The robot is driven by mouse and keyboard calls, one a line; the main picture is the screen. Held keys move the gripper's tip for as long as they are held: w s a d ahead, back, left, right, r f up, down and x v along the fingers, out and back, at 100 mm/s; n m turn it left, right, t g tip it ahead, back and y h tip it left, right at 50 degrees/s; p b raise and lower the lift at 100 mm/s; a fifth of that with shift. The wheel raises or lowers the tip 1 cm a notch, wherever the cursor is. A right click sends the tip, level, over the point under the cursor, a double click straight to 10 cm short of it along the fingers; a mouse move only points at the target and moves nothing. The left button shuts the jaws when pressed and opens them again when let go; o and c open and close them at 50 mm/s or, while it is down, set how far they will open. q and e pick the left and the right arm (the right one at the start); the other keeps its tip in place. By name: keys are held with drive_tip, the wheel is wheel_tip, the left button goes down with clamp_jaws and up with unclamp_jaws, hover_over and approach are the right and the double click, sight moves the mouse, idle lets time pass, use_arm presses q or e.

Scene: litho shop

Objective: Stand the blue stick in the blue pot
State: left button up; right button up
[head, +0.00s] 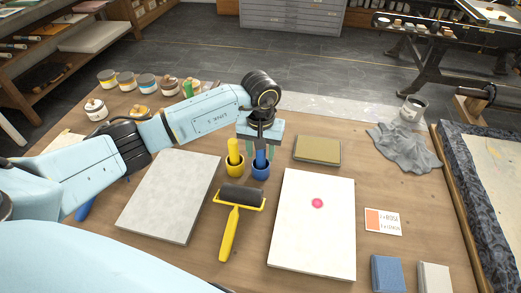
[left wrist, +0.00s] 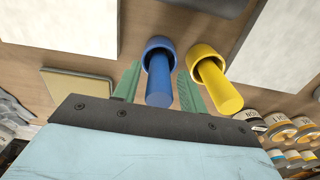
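The blue stick (head: 260,157) stands in the blue pot (head: 260,172), its lower end inside the rim. In the left wrist view the stick (left wrist: 159,90) rises from the pot (left wrist: 158,44) towards the camera. My left gripper (head: 260,149) is above the pot, pointing down. Its two green fingers (left wrist: 159,78) are apart, one on each side of the stick, with a gap showing on both sides. My right gripper is not in view.
A yellow pot (head: 234,169) with a yellow stick (head: 233,149) stands close beside the blue pot. A yellow-handled roller (head: 241,196) lies in front. A grey slab (head: 170,195), a white sheet (head: 314,235) and an olive block (head: 317,150) lie around. Several jars stand behind left.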

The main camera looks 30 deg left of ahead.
use_arm(q)
drive_tip(key=shift+o, duration=0.5)
drive_tip(key=shift+r, duration=0.1)
wheel_tip(320, 180, up, 13)
drive_tip(key=shift+p, duration=0.45)
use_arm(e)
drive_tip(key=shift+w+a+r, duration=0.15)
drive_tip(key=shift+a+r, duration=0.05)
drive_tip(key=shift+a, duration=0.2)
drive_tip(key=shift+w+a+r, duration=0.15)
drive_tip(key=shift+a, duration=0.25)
use_arm(q)
drive_tip(key=shift+r, duration=0.1)
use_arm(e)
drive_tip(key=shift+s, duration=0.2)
